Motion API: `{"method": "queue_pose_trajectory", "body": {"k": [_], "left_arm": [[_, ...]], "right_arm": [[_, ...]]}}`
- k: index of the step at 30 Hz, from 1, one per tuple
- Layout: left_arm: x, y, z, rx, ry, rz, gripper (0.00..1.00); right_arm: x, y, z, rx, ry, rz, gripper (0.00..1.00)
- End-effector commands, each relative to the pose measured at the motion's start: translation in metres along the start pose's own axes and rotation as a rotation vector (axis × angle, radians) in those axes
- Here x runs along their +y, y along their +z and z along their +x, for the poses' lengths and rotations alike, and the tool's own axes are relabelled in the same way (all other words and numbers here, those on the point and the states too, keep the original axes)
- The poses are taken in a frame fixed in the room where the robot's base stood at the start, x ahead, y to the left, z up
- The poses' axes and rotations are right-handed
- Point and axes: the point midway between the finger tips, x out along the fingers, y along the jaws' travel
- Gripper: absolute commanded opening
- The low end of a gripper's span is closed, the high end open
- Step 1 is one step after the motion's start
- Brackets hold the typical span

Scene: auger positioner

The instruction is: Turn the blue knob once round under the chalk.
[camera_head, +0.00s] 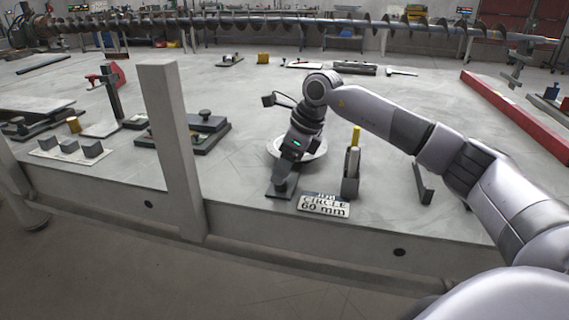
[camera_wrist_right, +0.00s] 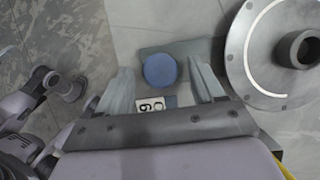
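The blue knob (camera_wrist_right: 160,70) sits on a dark grey base plate (camera_wrist_right: 210,47) in the right wrist view. My right gripper (camera_wrist_right: 163,88) is open, with one finger on each side of the knob and a gap on both sides. In the head view my right gripper (camera_head: 284,178) points down over the dark plate (camera_head: 272,191) and hides the knob. A round grey disc (camera_wrist_right: 240,65) with a hollow hub (camera_wrist_right: 300,48) lies to the right, bearing a white arc. I cannot make out the chalk itself. My left gripper is not in view.
A sign (camera_head: 324,204) reading "JOB CIRCLE 60 mm" stands at the front edge. A grey upright with a yellow top (camera_head: 356,137) stands right of the gripper. A grey post (camera_head: 172,150) rises at the left. A long auger (camera_head: 260,20) spans the back.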

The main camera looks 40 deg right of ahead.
Motion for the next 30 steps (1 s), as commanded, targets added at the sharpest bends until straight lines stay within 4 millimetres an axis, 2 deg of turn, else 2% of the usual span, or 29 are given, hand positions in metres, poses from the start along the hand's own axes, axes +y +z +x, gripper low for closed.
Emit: {"method": "queue_pose_trajectory", "body": {"k": [9, 21, 30], "left_arm": [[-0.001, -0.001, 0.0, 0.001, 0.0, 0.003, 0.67], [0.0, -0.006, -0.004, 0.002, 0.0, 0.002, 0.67], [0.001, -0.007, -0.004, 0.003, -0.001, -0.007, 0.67]], "right_arm": [[0.0, 0.0, -0.004, -0.001, -0.001, 0.001, 0.67], [0.0, 0.001, -0.062, -0.002, -0.001, 0.001, 0.67], [0.0, 0.0, -0.072, 0.0, 0.0, 0.001, 0.67]]}}
